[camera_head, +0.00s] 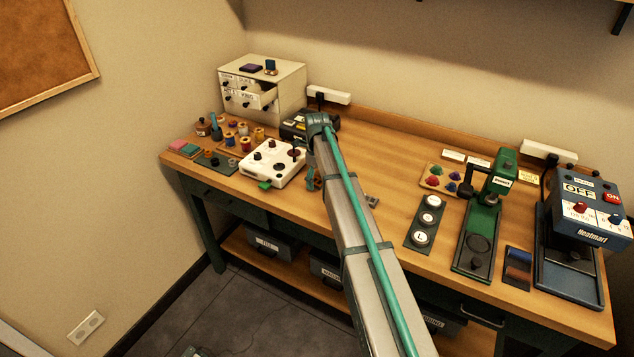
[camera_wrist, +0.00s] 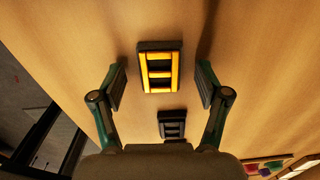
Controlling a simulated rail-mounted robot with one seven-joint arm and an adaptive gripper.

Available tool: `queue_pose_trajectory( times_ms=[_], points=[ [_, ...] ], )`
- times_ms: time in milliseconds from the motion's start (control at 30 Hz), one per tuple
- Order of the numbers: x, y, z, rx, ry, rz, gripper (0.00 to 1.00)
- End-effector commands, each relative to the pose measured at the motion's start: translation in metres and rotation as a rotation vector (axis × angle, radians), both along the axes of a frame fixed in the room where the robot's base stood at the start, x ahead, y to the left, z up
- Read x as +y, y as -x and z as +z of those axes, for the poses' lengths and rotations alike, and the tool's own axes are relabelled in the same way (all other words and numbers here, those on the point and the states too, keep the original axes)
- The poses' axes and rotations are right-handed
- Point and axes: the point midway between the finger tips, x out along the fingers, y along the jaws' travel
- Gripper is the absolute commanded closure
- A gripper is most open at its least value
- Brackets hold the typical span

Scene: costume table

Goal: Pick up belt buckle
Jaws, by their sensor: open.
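A belt buckle (camera_wrist: 145,73), a dark rectangular frame with bright yellow-orange bars, lies on the wooden table in the wrist view. My gripper (camera_wrist: 161,84) is open, with one finger to the left and one to the right of this buckle. Both fingers look apart from it; I cannot tell their exact height. A second, dark grey buckle-like piece (camera_wrist: 172,125) lies below it in the wrist view. In the head view, my gripper (camera_head: 314,180) shows partly behind my arm. A small grey piece (camera_head: 372,201) lies right of the arm; the yellow buckle is hidden there.
A white box with knobs (camera_head: 272,163) stands left of my gripper. A tray of coloured pieces (camera_head: 428,188), a dark board with round white pieces (camera_head: 411,235) and a green press (camera_head: 480,228) stand to the right. The table's front edge is close to the buckle.

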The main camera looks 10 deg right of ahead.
Motion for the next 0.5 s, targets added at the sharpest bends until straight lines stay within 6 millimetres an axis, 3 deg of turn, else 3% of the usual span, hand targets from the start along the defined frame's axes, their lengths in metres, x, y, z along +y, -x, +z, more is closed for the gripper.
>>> queue_pose_trajectory(
  times_ms=[67, 433, 500],
  points=[
    [0.0000, 0.0000, 0.0000, 0.000, 0.000, 0.000, 0.25],
    [0.0001, 0.0001, 0.0003, 0.000, 0.000, 0.000, 0.87],
    [0.0001, 0.0000, 0.0005, 0.000, 0.000, 0.000, 0.90]
  ],
)
